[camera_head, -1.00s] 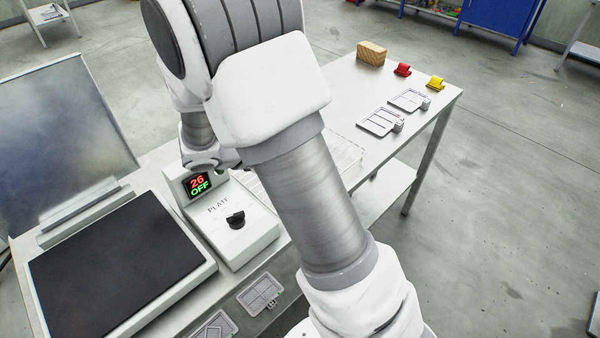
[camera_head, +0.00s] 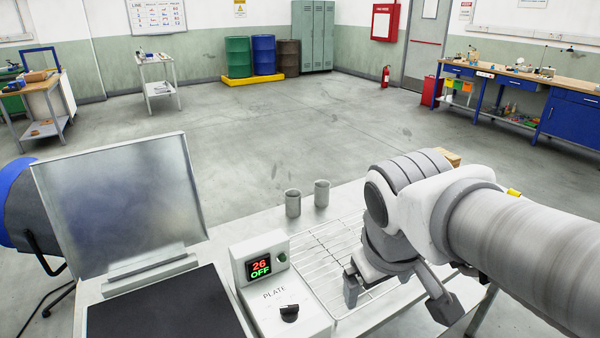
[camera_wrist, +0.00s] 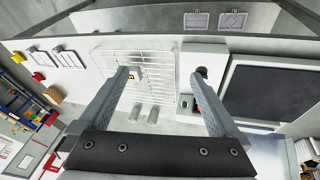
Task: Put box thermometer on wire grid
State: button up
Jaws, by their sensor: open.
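The wire grid (camera_head: 325,248) lies on the table, right of the control box, and also shows in the wrist view (camera_wrist: 150,57). My gripper (camera_head: 398,303) is over the right part of the grid in the head view. In the wrist view my gripper (camera_wrist: 160,73) is open, its fingers wide apart with nothing clamped between them. A small box with a yellow-and-dark face (camera_wrist: 132,76), apparently the box thermometer, shows over the grid beside the left fingertip, partly hidden by it. I cannot tell whether they touch. I cannot make out this box in the head view.
The control box marked PLATE (camera_head: 283,300) reads 26 OFF, beside a black plate (camera_head: 165,308) with a raised metal panel (camera_head: 118,205) behind. Two grey cups (camera_head: 293,203) stand behind the grid. In the wrist view, a wooden block (camera_wrist: 53,94) and flat trays (camera_wrist: 62,57) lie left.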

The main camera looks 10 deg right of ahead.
jog(key=shift+s+a+r+m+t+y, duration=0.4)
jog(key=shift+s+a+r+m+t, duration=0.1)
jog(key=shift+a+m, duration=0.15)
jog(key=shift+s+a+r+m+t+y, duration=0.35)
jog(key=shift+s+a+m+t+y, duration=0.1)
jog(key=shift+a+m, duration=0.15)
dwell(0.6)
